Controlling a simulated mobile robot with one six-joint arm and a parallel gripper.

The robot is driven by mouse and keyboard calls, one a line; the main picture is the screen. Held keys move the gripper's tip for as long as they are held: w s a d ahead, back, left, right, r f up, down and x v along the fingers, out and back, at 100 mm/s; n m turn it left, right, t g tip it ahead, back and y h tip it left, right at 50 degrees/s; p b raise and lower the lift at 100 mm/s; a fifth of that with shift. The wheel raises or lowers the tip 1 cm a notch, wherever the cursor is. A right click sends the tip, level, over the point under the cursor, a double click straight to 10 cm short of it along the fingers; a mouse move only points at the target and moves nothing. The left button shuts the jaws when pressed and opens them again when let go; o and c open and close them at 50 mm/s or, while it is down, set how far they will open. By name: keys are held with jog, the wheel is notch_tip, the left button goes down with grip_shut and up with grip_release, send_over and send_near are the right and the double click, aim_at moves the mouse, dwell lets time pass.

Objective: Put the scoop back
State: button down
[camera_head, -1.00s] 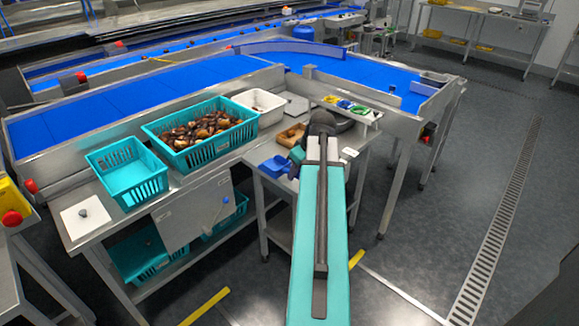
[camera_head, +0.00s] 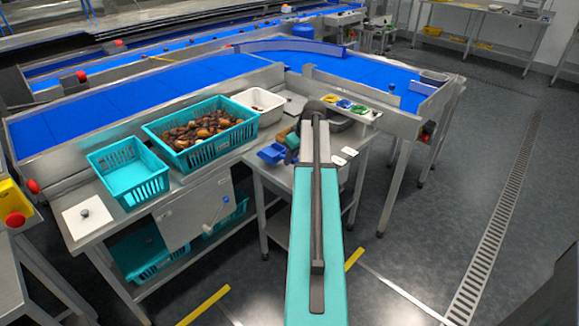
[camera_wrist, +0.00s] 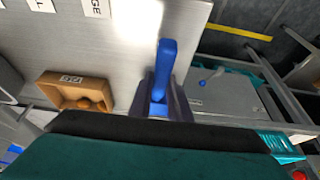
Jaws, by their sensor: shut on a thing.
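In the wrist view the blue scoop (camera_wrist: 166,58) shows as a narrow blue bar standing out past my gripper (camera_wrist: 166,104), whose dark jaws are shut on it. Below it lies the bare steel top of a small side table (camera_wrist: 115,50), and the gap between them is hard to judge. In the head view blue shapes (camera_head: 271,153) show just left of my arm's end, over the side table. My arm hides most of the gripper there, and I cannot tell which blue part is the scoop.
A tan box (camera_wrist: 75,91) with a label stands left of the gripper in the wrist view. White label cards (camera_head: 344,155) lie on the side table. A teal crate of dates (camera_head: 202,137) and an empty teal crate (camera_head: 128,170) stand on the bench to the left.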

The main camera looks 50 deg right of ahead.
jog(key=shift+f, duration=0.1)
jog(key=shift+f+p, duration=0.45)
jog(key=shift+f, duration=1.2)
jog(key=shift+f, duration=0.1)
jog(key=c, duration=1.6)
grip_release()
jog(key=shift+c, duration=0.2)
jog(key=shift+r, duration=0.2)
jog(key=shift+b+v, duration=0.7)
jog(key=shift+v, duration=5.2)
